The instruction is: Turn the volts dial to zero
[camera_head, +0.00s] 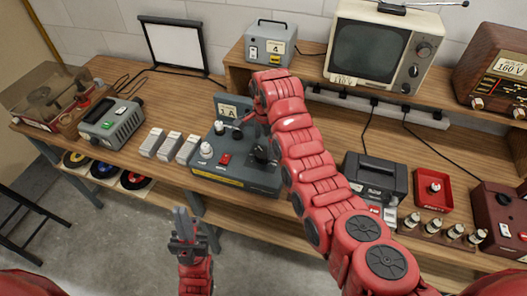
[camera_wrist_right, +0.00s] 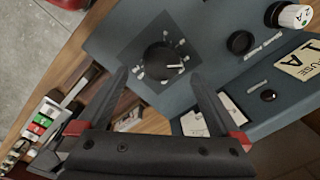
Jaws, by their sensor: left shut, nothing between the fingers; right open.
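A blue-grey instrument (camera_head: 235,182) stands on the wooden bench. Its round black dial (camera_head: 262,154) has a pale pointer line and pale marks around it in the right wrist view (camera_wrist_right: 165,62). The marks are too small to read, so I cannot confirm a volts label. My right gripper (camera_wrist_right: 158,73) is open and empty, its fingertips on either side of the dial's lower part in that view, apparently apart from it. In the head view the right arm partly hides this gripper. My left gripper (camera_head: 183,212) is shut and empty, in front of the bench edge, away from the instrument.
The instrument also carries a white knob (camera_head: 206,150), a red switch (camera_head: 224,160) and an upright "1 A" fuse plate (camera_head: 232,109). Small pale boxes (camera_head: 170,146) stand to its left. A black device (camera_head: 374,178) and red tray (camera_head: 433,190) are to the right.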

